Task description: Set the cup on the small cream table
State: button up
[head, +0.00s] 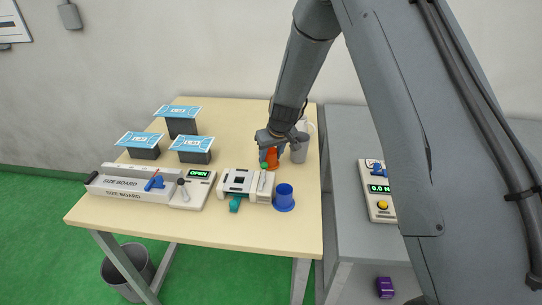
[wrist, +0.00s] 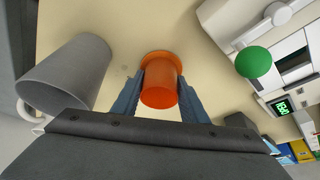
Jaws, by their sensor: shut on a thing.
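My gripper (head: 277,150) is over the right part of the cream table (head: 150,222). It is shut on an orange cylinder with a wide flange (head: 271,159). In the wrist view the orange cylinder (wrist: 160,85) sits between the two blue fingers, its flange towards the tabletop. I cannot tell whether it touches the table. In the wrist view the grey cup (wrist: 68,72) is at the left, apart from the fingers.
A blue flanged cylinder (head: 284,196) stands near the table's front right. A white machine (head: 245,185) with a green knob is left of it. A size board (head: 130,186) and several blue-topped blocks (head: 192,148) lie farther left. A grey bench (head: 345,190) adjoins at right.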

jog(key=o, duration=1.1)
jog(key=shift+f, duration=0.1)
jog(key=shift+r, duration=0.5)
jog(key=b+v, duration=0.3)
jog(key=v, duration=0.8)
jog(key=s+d+m+g, duration=0.1)
jog(key=s+d, duration=0.3)
jog(key=s, duration=0.5)
jog(key=s+d+f+m+g+h, duration=0.1)
jog(key=s+d, duration=0.3)
jog(key=s, duration=0.6)
jog(key=s+d+m, duration=0.2)
jog(key=s+d, duration=0.2)
jog(key=s, duration=0.6)
jog(key=shift+d+f+g+h, duration=0.15)
jog(key=shift+d+g+h, duration=0.15)
jog(key=shift+d+g, duration=0.1)
